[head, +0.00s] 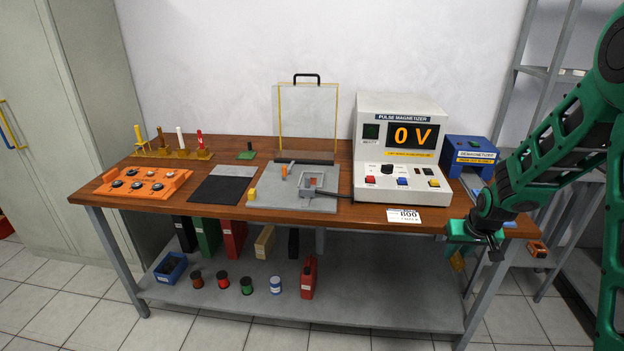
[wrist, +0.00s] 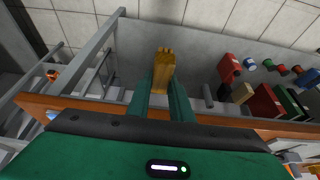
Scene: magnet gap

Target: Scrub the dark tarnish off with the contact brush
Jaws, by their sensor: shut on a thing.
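My gripper (head: 462,245) is shut on a yellow-brown block-like thing, which looks like the contact brush (wrist: 163,70). It sits between my two green fingers in the wrist view, with a ridged far end. In the head view a bit of the brush (head: 457,262) shows below my gripper, beyond the front right edge of the bench. It is apart from the magnetizer fixture (head: 265,200), a grey plate on the bench with a raised square frame (head: 318,184). I cannot make out the dark tarnish.
The clear guard (head: 308,115) stands up behind the fixture. The pulse magnetizer (head: 397,150) reads 0 V. A blue demagnetizer (head: 468,153) stands right of it. A tool rack (head: 172,153), orange tray (head: 143,184) and dark mat (head: 222,189) lie left.

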